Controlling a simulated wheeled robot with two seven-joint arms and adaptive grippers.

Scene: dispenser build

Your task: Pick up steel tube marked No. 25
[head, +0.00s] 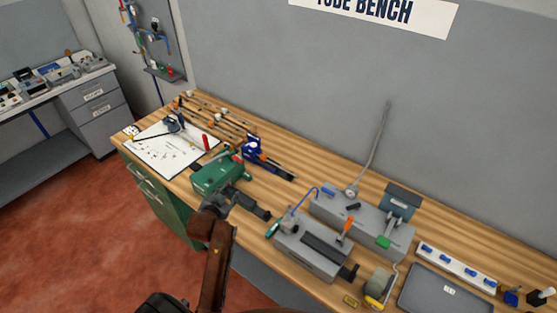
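Several thin tubes or rods (217,121) lie at the back left of the wooden bench, near the wall. Their markings are too small to read, so I cannot tell which is steel tube No. 25. My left gripper (262,213) appears dark at the end of my brown arm, over the bench just in front of the green machine. It is well to the front and right of the tubes. Its fingers are too small and dark to tell whether they are open or shut. My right gripper is not in view.
A green machine (215,177) and a blue clamp-like tool (252,149) stand between my gripper and the tubes. A white sheet (160,153) lies at the left end. Grey fixtures (312,250), a white strip with blue parts (456,266) and a dark tray (445,292) fill the right side.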

